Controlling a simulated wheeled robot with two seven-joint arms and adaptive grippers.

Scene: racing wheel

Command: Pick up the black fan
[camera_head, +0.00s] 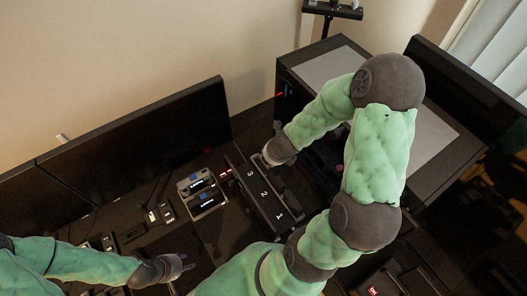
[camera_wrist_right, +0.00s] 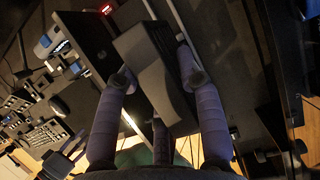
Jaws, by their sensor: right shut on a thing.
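The black fan (camera_wrist_right: 158,88) is a dark, long block between the fingers of my right gripper (camera_wrist_right: 155,78) in the right wrist view. The fingertips press on it from both sides. In the head view my right gripper (camera_head: 272,158) is at the far end of the black strip (camera_head: 262,196) marked 3, 2, 1, and the held block is partly hidden by the hand. It is unclear whether the block still touches the surface below. My left gripper (camera_head: 178,263) is at the lower left, apart from the fan, with its fingers slightly spread and nothing between them.
Two small boxes with blue labels (camera_head: 196,183) sit left of the numbered strip. A wide black monitor (camera_head: 140,140) stands behind them. A large black case (camera_head: 330,60) with a grey top is at the right, close to my right arm. Small parts crowd the lower left.

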